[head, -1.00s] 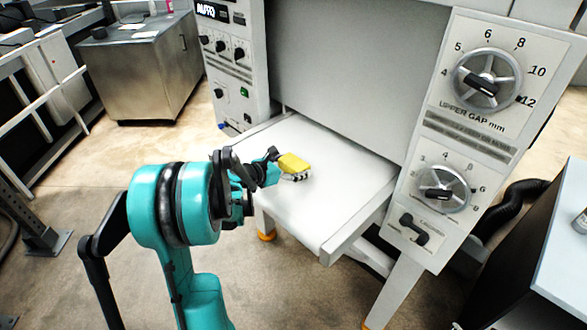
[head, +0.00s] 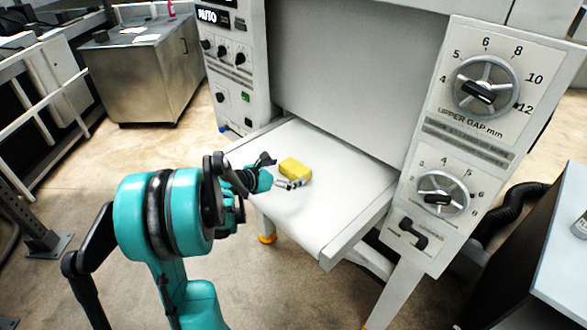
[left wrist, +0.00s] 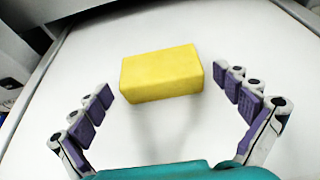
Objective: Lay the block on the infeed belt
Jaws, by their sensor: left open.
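The yellow block (head: 295,168) lies on the white infeed belt (head: 340,205) of the sheeter, near its left part. It also shows in the left wrist view (left wrist: 161,73), beyond the fingertips on the white belt surface (left wrist: 155,140). My left gripper (head: 280,172) is open and empty, just to the left of the block in the head view. In the left wrist view its fingers (left wrist: 162,85) are spread wide on both sides, with gaps to the block. My right gripper is not in view.
The sheeter's control panel with gap dials (head: 463,130) stands right of the belt. A second panel (head: 232,60) stands at the left. A steel cabinet (head: 140,75) is at the back left. A dark cabinet (head: 540,250) stands at the right. Most of the belt is bare.

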